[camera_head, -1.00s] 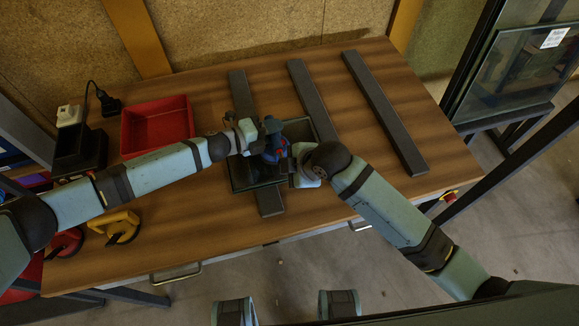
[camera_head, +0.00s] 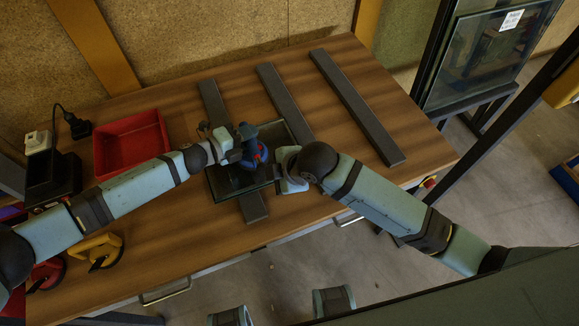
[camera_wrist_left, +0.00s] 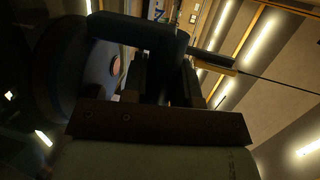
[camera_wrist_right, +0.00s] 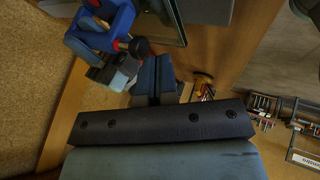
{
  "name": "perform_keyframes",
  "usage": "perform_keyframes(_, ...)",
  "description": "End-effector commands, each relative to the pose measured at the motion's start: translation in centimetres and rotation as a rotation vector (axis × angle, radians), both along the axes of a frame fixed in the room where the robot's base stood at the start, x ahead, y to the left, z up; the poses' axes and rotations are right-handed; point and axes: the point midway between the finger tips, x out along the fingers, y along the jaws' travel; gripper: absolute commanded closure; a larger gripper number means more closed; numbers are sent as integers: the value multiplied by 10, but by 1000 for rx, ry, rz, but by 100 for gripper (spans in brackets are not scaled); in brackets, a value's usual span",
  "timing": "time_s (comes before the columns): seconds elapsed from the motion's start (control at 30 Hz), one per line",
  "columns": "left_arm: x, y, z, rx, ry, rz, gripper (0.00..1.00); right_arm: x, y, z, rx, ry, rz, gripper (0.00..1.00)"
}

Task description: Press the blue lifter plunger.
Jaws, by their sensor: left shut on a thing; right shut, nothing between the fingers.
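The blue lifter (camera_head: 258,153) stands on a dark glass pane (camera_head: 222,188) on the table. It also shows in the right wrist view (camera_wrist_right: 100,38), blue with red parts. A dark round knob (camera_wrist_right: 139,47), apparently its plunger, sticks out toward my right gripper. My left gripper (camera_head: 236,150) is shut on the lifter's handle, which fills the left wrist view as a dark bar (camera_wrist_left: 140,32). My right gripper (camera_wrist_right: 157,66) is shut and empty, its fingertips close beside the knob; I cannot tell whether they touch. In the head view the right fingertips are largely hidden by its own wrist.
Dark bars (camera_head: 355,105) lie across the table. A red bin (camera_head: 131,143) stands at the left, beside a black charger (camera_head: 52,178). A yellow lifter (camera_head: 97,250) and a red lifter (camera_head: 45,272) lie front left. A glass rack (camera_head: 490,60) stands beyond the table at right.

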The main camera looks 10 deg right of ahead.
Motion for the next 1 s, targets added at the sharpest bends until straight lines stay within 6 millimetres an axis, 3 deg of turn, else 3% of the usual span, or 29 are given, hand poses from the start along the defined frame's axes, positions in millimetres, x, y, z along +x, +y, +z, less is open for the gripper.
perform_keyframes(0.2,1,0,1,-1,-1,1,100,-19,-23,39,-2,-2,2,100)
perform_keyframes(0.4,1,1,1,0,-2,2,100,-28,-33,58,-2,1,1,100)
perform_keyframes(1.0,1,1,1,0,-2,2,100,-31,-36,62,-1,3,1,100)
